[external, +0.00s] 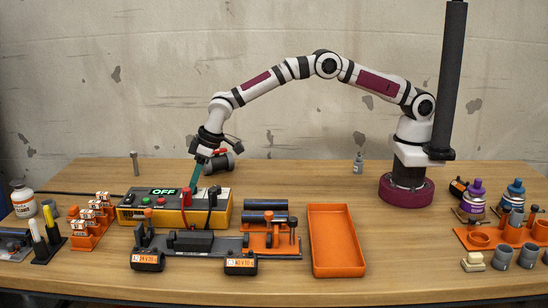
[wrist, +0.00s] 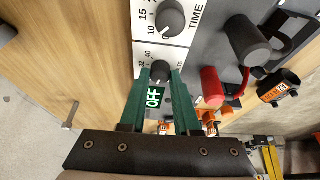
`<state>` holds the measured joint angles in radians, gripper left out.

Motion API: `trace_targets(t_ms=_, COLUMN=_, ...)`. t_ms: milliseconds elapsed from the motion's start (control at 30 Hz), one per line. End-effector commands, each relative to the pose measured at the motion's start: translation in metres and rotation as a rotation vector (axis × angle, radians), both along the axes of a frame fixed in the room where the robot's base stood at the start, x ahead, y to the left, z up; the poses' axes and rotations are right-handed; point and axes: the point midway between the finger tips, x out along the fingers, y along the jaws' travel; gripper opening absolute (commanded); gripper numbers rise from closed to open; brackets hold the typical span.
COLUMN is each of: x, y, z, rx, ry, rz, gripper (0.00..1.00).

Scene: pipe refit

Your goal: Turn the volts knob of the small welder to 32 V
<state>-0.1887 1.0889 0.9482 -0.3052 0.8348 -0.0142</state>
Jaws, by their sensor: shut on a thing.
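The small welder (external: 215,216) is a yellow and dark box on the bench, left of centre in the external view. Its green display (wrist: 154,98) reads OFF. My gripper (wrist: 160,76) has green fingers, and they are shut on the dark volts knob (wrist: 160,67) in the wrist view. Part of the knob's scale shows beside it, with a 40 legible; its pointer is hard to make out. The larger time knob (wrist: 170,18) sits above it in the wrist view. In the external view, my gripper (external: 194,184) reaches down onto the welder's top and hides the volts knob.
Red and black plugs with thick leads (wrist: 212,84) stand close beside the knobs on the welder. An orange-labelled fixture (external: 190,245) lies in front of it. An empty orange tray (external: 336,268) is to the right. Clear bench lies behind the tray.

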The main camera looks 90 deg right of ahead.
Motion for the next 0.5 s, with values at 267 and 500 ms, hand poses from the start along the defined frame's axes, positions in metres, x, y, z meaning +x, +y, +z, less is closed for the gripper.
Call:
trace_targets(t_ms=267, x=0.0001, y=0.0025, z=0.0, rx=-0.001, ry=-0.001, rz=-0.246, gripper=0.0)
trace_targets(t_ms=500, x=0.0004, y=0.0032, z=-0.0004, rx=0.0, ry=0.0, rz=-0.452, gripper=0.0)
